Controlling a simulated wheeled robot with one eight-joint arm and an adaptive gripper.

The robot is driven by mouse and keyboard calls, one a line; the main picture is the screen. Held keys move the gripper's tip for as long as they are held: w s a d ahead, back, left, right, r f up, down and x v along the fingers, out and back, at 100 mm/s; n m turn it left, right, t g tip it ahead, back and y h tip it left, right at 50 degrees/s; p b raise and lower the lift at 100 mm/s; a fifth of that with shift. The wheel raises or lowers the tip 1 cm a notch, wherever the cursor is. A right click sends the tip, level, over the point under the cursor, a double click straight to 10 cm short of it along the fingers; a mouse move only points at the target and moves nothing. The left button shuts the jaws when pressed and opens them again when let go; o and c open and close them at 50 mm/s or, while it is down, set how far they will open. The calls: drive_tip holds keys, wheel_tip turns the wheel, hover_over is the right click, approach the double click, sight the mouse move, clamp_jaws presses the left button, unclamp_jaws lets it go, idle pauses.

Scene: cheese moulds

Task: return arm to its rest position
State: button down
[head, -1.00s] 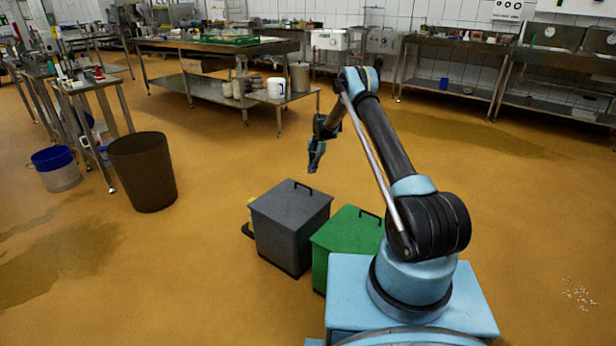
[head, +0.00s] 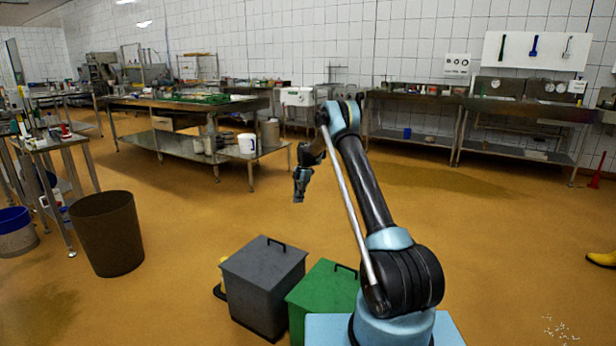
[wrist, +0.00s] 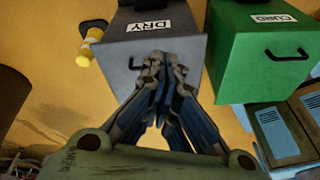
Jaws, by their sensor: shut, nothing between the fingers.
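My gripper (head: 299,186) hangs at the end of my raised arm, pointing down in the air above the floor, behind the bins in the head view. In the wrist view my gripper (wrist: 160,62) has its fingers together and holds nothing. The grey bin (head: 262,285) with a black lid handle stands below and nearer than it. In the wrist view this grey bin (wrist: 125,60) carries a label reading DRY. The green bin (head: 324,300) stands to its right, and in the wrist view the green bin (wrist: 245,60) has a label that seems to read CURD.
A brown waste bin (head: 106,235) and a blue-rimmed bucket (head: 15,235) stand at the left. Steel tables (head: 185,148) stand behind. A yellow object (wrist: 90,45) lies beside the grey bin. The floor (head: 470,240) at the right is mostly open.

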drive_tip(key=s+d+r+m+t, duration=0.1)
drive_tip(key=s+d+r+m, duration=0.3)
drive_tip(key=r, duration=0.5)
drive_tip(key=s+d+r+m, duration=0.2)
drive_tip(key=s+d+r, duration=0.3)
drive_tip(key=r, duration=0.4)
drive_tip(key=s+d+r+m+t, duration=0.1)
drive_tip(key=s+d+r+m, duration=0.3)
drive_tip(key=s, duration=0.5)
drive_tip(key=s+d+r+m, duration=0.2)
drive_tip(key=s+r, duration=0.4)
drive_tip(key=s, duration=0.4)
drive_tip(key=s+d+m+t+h, duration=0.1)
drive_tip(key=s+d+m, duration=0.2)
drive_tip(key=s, duration=0.7)
drive_tip(key=s+d+m+t, duration=0.1)
drive_tip(key=s+d+m, duration=0.25)
drive_tip(key=s, duration=0.65)
drive_tip(key=s+d+f+m, duration=0.1)
drive_tip(key=s+f+m, duration=0.2)
drive_tip(key=s+f, duration=0.3)
drive_tip(key=s+d+f+m, duration=0.1)
drive_tip(key=s+f+m, duration=0.3)
drive_tip(key=s, duration=0.6)
drive_tip(key=shift+s+d+f+t+h, duration=0.4)
drive_tip(key=shift+f, duration=0.55)
